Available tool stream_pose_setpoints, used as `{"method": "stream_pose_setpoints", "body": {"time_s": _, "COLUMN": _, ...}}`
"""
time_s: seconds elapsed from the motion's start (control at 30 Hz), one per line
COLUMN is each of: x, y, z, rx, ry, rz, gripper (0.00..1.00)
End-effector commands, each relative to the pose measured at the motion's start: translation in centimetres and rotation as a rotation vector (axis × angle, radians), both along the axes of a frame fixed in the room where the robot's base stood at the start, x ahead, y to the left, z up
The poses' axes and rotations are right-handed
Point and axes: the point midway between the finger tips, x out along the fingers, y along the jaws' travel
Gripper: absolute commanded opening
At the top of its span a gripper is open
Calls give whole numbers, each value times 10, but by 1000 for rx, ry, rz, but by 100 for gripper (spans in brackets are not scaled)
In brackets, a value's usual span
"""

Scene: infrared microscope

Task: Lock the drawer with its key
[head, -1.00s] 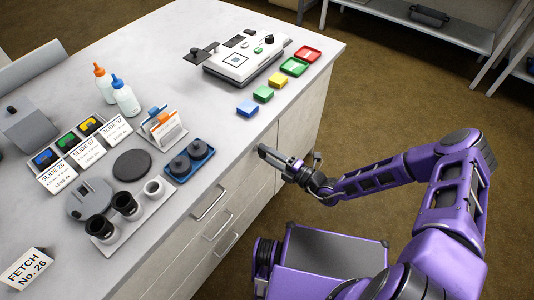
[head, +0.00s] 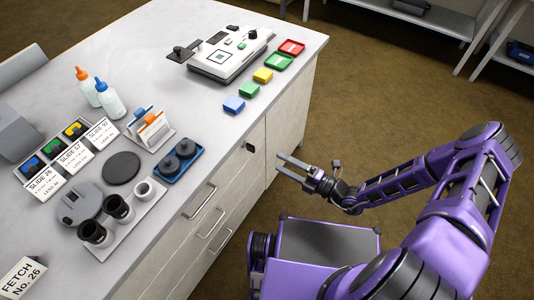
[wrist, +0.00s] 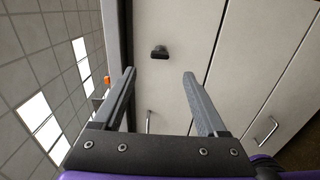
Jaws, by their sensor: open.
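A small dark key (head: 250,147) sticks out of the bench's pale front, near the top edge. In the wrist view the key (wrist: 160,52) shows as a black head on the panel, ahead of the fingertips. The lock behind it is hidden. The drawer front (wrist: 172,25) bearing the key looks flush with the bench. My gripper (head: 281,163) is open and empty, a short way out from the key. In the wrist view its fingers (wrist: 159,73) are wide apart, with the key beyond the gap and not touched.
Other drawers with metal handles (head: 198,202) lie left of the key. The benchtop holds a white microscope (head: 228,55), coloured trays (head: 234,104), bottles (head: 110,100) and slide cards. The floor right of the bench is clear near my arm.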

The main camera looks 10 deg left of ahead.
Motion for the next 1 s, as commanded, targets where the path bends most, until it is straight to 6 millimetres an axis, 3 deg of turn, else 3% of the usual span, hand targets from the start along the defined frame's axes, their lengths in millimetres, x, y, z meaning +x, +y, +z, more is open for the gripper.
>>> {"method": "stream_pose_setpoints", "body": {"time_s": 0.1, "x": -10, "y": -27, "z": 0, "rx": -2, "ry": 0, "rz": -3, "gripper": 75}}
{"method": "stream_pose_setpoints", "body": {"time_s": 0.33, "x": -23, "y": -57, "z": 0, "rx": 0, "ry": 1, "rz": -2, "gripper": 75}}
{"method": "stream_pose_setpoints", "body": {"time_s": 1.0, "x": -26, "y": -64, "z": 0, "rx": -1, "ry": 1, "rz": 0, "gripper": 75}}
